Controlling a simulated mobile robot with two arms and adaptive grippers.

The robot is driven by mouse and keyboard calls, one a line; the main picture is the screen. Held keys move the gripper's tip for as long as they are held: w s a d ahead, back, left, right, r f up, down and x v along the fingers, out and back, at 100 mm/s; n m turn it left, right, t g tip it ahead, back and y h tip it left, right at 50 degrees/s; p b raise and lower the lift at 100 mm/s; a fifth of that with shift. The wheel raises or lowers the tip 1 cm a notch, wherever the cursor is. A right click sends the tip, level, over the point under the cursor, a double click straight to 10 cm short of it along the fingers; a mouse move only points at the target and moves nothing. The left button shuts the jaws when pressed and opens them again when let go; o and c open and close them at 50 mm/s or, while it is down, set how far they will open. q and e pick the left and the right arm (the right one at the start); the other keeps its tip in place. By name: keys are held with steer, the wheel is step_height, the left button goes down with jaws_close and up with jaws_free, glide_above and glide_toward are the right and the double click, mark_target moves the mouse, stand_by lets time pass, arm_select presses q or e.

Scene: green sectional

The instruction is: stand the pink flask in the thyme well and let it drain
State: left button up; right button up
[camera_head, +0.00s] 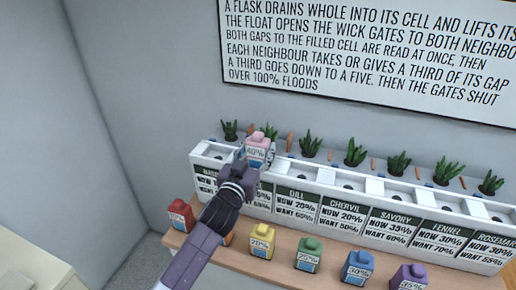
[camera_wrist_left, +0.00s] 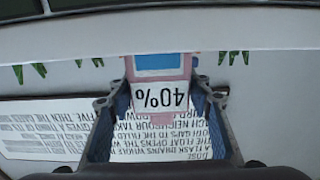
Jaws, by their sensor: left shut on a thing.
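The pink flask (camera_head: 257,147), labelled 40%, is held upright by my left gripper (camera_head: 251,158) over the back left part of the white planter (camera_head: 352,184). My left gripper is shut on it. In the left wrist view the flask (camera_wrist_left: 160,98) sits between the two fingers (camera_wrist_left: 162,115), its label upside down. The flask is near the wells left of Dill; I cannot tell whether its base is inside one. No thyme label can be read; my left arm covers part of the labels there. My right gripper is not in view.
On the wooden bench in front stand red (camera_head: 180,215), yellow (camera_head: 262,243), green (camera_head: 308,254), blue (camera_head: 357,267) and purple (camera_head: 408,278) flasks. An orange item (camera_head: 228,239) is mostly behind my arm. Plants (camera_head: 355,152) line the planter's back. A text sign (camera_head: 370,55) hangs above.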

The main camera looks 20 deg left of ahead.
arm_select(q)
steer(key=shift+f, duration=0.15)
steer(key=o, duration=1.3)
